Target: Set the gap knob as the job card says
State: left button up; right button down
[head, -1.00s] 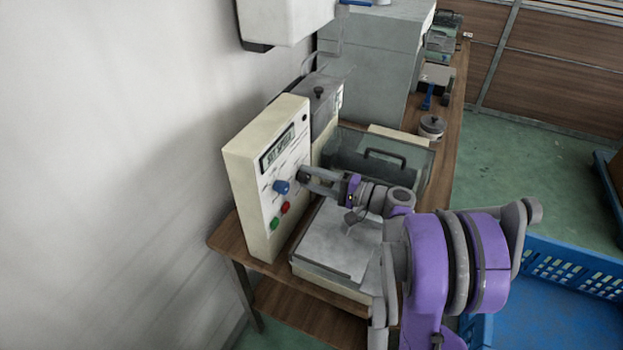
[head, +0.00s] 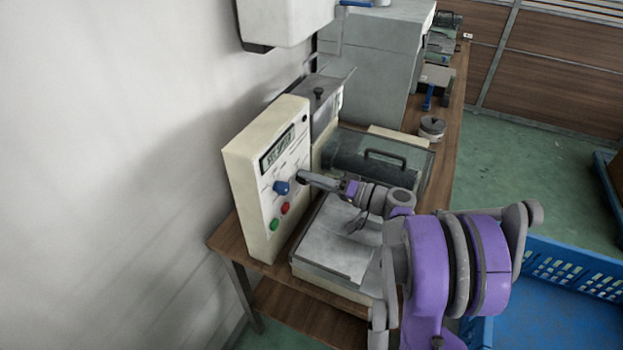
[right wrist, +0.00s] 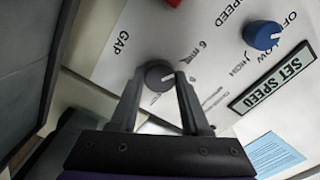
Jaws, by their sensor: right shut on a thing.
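The gap knob (right wrist: 158,75) is dark grey with a pale pointer line. It is on the white panel face beside the printed words GAP and 6 mm in the right wrist view. My right gripper (right wrist: 160,80) is shut on it, with one finger on each side. In the head view, my right gripper (head: 303,177) reaches the cream control panel (head: 240,165) from the right and hides the knob. The pointer's exact scale mark is unclear. A pale blue printed sheet (right wrist: 273,156) shows in the right wrist view; its text is unreadable. My left gripper is not in view.
A blue knob (head: 281,187), a red button (head: 285,208) and a green button (head: 275,224) sit close by on the panel. The display (right wrist: 270,77) reads SET SPEED. A clear cover with a dark handle (head: 386,156) stands behind my right arm.

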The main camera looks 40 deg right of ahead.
dwell(0.4)
jog(key=shift+c, duration=1.8)
grip_release()
jog(key=v, duration=1)
jog(key=shift+s+d+b, duration=0.2)
jog(key=shift+s+b, duration=0.15)
